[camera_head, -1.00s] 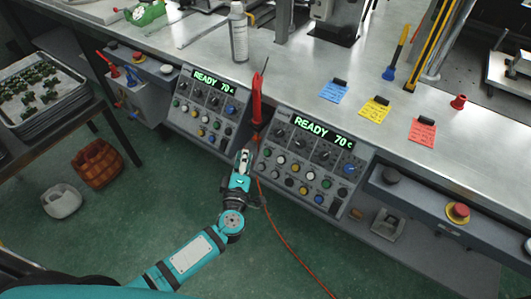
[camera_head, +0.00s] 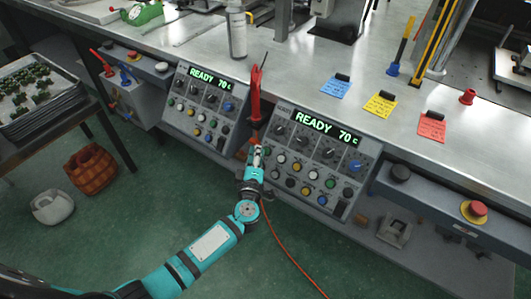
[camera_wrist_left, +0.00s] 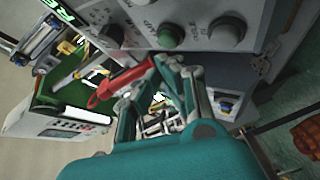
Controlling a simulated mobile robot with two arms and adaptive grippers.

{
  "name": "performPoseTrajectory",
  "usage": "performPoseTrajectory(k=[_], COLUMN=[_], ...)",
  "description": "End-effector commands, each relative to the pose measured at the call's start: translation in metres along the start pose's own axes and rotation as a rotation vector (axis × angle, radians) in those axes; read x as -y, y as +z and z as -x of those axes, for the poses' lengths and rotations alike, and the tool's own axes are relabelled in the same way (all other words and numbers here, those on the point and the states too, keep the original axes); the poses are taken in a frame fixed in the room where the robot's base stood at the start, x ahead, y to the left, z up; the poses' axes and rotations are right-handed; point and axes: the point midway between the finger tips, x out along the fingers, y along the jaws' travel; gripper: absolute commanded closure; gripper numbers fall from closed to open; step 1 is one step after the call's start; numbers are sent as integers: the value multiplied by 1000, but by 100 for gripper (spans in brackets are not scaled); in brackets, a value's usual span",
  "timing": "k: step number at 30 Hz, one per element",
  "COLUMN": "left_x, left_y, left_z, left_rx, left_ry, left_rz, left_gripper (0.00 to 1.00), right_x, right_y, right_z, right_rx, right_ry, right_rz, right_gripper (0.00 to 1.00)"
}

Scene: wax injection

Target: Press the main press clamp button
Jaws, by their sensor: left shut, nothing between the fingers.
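The right-hand control panel (camera_head: 355,190) is a sloped grey box showing "READY 70 C", with knobs and rows of coloured buttons. My left gripper (camera_head: 257,156) is shut and empty at this panel's lower left side. In the left wrist view its fingertips (camera_wrist_left: 168,62) are just below a green button (camera_wrist_left: 171,37) on the panel face. I cannot tell whether they touch it. A grey button (camera_wrist_left: 228,31) is to the right and a dark knob (camera_wrist_left: 110,36) to the left. The button labels are too small to read surely, so I cannot tell which is the clamp button.
A second similar panel (camera_head: 188,127) stands to the left.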

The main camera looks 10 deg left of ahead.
Motion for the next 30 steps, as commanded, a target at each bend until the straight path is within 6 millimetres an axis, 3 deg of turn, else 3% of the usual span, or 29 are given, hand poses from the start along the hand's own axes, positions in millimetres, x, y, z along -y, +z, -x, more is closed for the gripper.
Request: performPoseTrajectory(k=[30], left_x=[0], left_y=[0], left_z=[0], left_rx=[0], left_ry=[0], left_rz=[0], left_gripper=[100], right_x=[-5], right_y=[1], right_z=[0], right_rx=[1], right_ry=[6], right_rz=[3], right_gripper=[48])
